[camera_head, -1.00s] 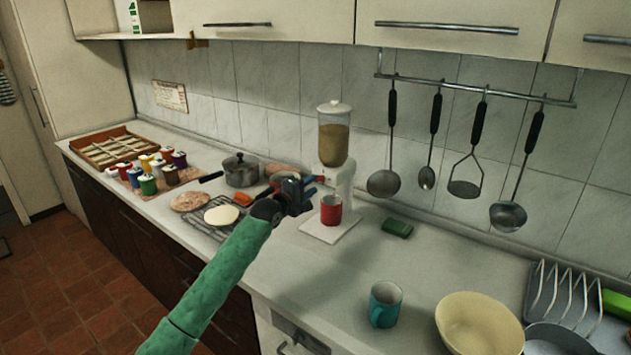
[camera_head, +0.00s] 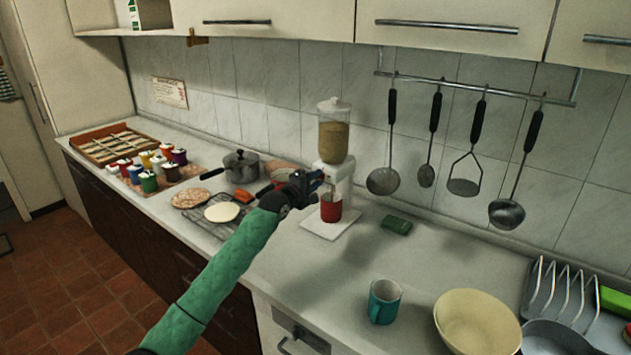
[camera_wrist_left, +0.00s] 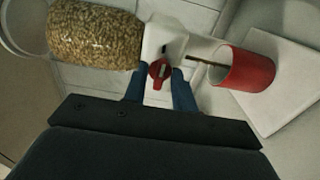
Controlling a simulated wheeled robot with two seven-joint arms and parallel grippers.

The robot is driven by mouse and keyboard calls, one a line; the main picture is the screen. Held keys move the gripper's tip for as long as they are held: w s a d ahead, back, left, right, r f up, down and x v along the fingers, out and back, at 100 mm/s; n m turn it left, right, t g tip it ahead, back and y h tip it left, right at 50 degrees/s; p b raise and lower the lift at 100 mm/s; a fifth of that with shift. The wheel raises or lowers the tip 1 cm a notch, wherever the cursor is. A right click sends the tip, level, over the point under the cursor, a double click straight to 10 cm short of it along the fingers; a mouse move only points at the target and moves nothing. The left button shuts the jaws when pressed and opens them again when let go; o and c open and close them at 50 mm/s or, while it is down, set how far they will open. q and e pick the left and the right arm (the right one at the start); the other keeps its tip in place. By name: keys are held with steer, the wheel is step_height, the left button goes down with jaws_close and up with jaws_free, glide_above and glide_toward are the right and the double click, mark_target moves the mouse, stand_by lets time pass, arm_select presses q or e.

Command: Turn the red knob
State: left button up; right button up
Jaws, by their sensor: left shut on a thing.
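The red knob (camera_wrist_left: 160,73) sits on the white body of the dispenser (camera_wrist_left: 175,40), and in the left wrist view it shows between the two blue fingertips. My left gripper (camera_head: 318,180) is at the dispenser's front and is shut on the red knob. The gripper also fills the lower part of the left wrist view (camera_wrist_left: 160,85). The dispenser's clear container of grain (camera_head: 334,138) stands above. A red cup (camera_head: 331,210) stands under the spout, and a thin brown stream or strip shows between spout and cup in the left wrist view. My right gripper is not in view.
The cup stands on a white base plate (camera_head: 322,230). A green sponge (camera_head: 396,225) lies to its right. A teal mug (camera_head: 384,302) and a cream bowl (camera_head: 477,322) stand nearer. A pot (camera_head: 241,168) and colourful jars stand left. Utensils hang behind.

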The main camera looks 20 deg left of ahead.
arm_select(q)
steer(key=m+b, duration=0.3)
steer(key=m, duration=1.4)
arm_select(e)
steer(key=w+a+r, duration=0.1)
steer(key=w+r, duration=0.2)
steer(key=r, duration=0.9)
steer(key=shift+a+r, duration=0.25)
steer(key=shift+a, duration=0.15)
arm_select(q)
steer(key=shift+m, duration=0.4)
steer(key=o, duration=0.6)
